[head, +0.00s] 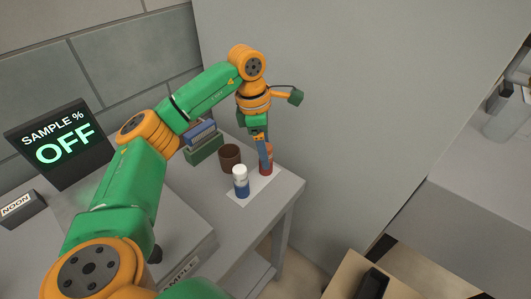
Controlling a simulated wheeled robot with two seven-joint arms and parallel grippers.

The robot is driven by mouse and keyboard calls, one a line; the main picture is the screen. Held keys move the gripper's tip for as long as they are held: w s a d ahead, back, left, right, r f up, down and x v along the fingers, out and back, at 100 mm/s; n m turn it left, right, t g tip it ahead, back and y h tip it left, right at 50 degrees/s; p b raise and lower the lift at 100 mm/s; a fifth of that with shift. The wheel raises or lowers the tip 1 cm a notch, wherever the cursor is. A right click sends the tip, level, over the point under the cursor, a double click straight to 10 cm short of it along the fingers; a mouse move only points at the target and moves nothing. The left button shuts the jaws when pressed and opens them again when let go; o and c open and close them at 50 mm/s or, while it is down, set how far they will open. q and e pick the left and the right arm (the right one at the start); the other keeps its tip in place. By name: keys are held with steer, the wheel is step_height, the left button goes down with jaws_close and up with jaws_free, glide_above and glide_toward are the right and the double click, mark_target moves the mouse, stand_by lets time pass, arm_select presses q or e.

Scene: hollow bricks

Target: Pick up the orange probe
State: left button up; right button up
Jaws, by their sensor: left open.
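An orange-red upright object (269,158), which looks like the orange probe, stands on a white sheet (262,190) near the table's right corner. My left gripper (264,160) points down at it and is open. A bluish finger hangs in front of the object and hides part of it. I cannot tell whether the finger touches it. My right gripper is not in view.
A white-capped bottle with a blue base (240,184) stands on the sheet, left of the gripper. A brown cup (229,157) and a green box (206,149) stand behind. A dark screen (62,141) reads "SAMPLE % OFF". The grey table (275,206) has bare room in front.

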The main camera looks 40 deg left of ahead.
arm_select(q)
steer(key=shift+w+a+f, duration=0.25)
steer(key=shift+w+f, duration=0.3)
steer(key=shift+f, duration=0.2)
steer(key=shift+s+d+r, duration=0.15)
steer(key=shift+s, duration=0.05)
steer(key=c, duration=0.7)
jaws_close()
steer(key=shift+r, duration=0.1)
